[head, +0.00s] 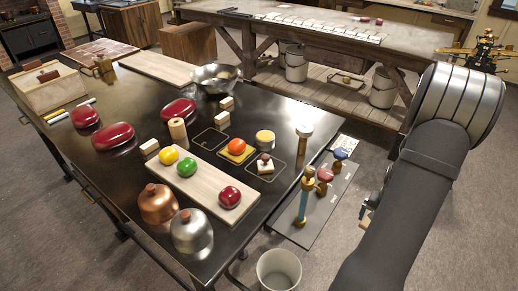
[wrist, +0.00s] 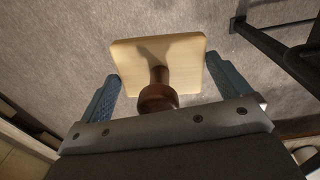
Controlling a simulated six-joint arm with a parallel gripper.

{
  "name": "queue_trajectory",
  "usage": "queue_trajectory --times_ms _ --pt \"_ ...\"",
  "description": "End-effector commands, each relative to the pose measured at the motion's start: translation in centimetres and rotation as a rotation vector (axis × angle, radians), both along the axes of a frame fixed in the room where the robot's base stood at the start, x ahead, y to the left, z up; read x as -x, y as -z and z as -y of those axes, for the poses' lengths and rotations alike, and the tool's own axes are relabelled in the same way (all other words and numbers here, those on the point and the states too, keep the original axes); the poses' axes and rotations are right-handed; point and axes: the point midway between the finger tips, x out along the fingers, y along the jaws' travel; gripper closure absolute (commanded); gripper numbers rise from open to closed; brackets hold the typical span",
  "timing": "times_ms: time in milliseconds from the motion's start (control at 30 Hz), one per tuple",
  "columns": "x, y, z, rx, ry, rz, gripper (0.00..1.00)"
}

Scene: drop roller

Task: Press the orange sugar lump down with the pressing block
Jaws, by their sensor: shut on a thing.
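The orange sugar lump (head: 236,146) is round and sits on a yellow square piece (head: 229,155) on the dark table. In the wrist view, my gripper (wrist: 166,66) has its blue fingers on either side of the pressing block (wrist: 187,62), a pale square wooden board with a brown knob. It is shut on the block. Grey floor shows behind the block. In the head view, my arm hides most of the gripper, off the table's right side and well away from the orange lump.
A pale board (head: 205,180) holds yellow, green and red lumps. A small white block with a brown knob (head: 265,164) and a pale yellow round (head: 265,138) stand near the orange lump. Tall bottle-like tools stand on a grey side shelf (head: 322,205). A bucket (head: 279,270) is below.

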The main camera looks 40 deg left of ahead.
Motion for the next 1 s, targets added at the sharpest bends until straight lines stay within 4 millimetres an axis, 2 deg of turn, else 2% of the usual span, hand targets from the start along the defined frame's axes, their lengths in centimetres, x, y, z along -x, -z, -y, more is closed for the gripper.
queue_trajectory --times_ms 767,867,1000 --pt "-0.1 -0.1 -0.1 0.000 -0.002 0.000 0.32" --pt "-0.8 -0.8 -0.4 0.000 -0.010 0.002 0.32" --pt "-3.4 -3.7 -2.0 -0.001 -0.047 0.008 0.32"
